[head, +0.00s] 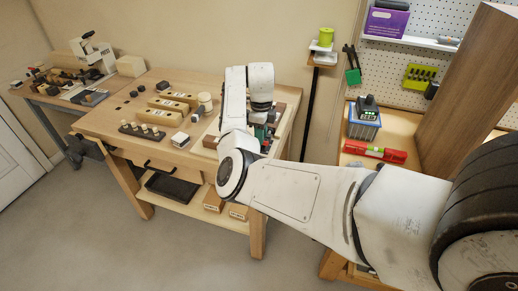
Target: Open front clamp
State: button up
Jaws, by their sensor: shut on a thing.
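My gripper (262,133) points down at the right part of the wooden workbench and is mostly hidden behind my own arm. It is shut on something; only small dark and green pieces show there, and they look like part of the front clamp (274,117). The clamp's shape, its handle and whether its jaws are apart cannot be made out. The workbench (130,92) fills the left middle of the head view.
Wooden blocks (174,104), a dark peg rack (142,131) and a pale round jar (205,101) stand left of my arm. A dark vise (84,148) sits at the bench's left end. A red level (375,151) lies on the right bench. Grey floor is free in front.

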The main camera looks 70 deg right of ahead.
jog(key=shift+o, duration=0.2)
jog(key=shift+w+d+r, duration=0.1)
jog(key=shift+d+r, duration=0.05)
jog(key=shift+d, duration=0.1)
jog(key=shift+o, duration=0.3)
jog(key=shift+d+r, duration=0.45)
jog(key=shift+o, duration=0.5)
jog(key=shift+d+r, duration=0.4)
jog(key=shift+d, duration=0.1)
jog(key=shift+o, duration=0.2)
jog(key=shift+d, duration=0.15)
jog(key=shift+o, duration=0.9)
jog(key=shift+w+d+r, duration=0.1)
jog(key=shift+d+r, duration=0.15)
jog(key=shift+d, duration=0.2)
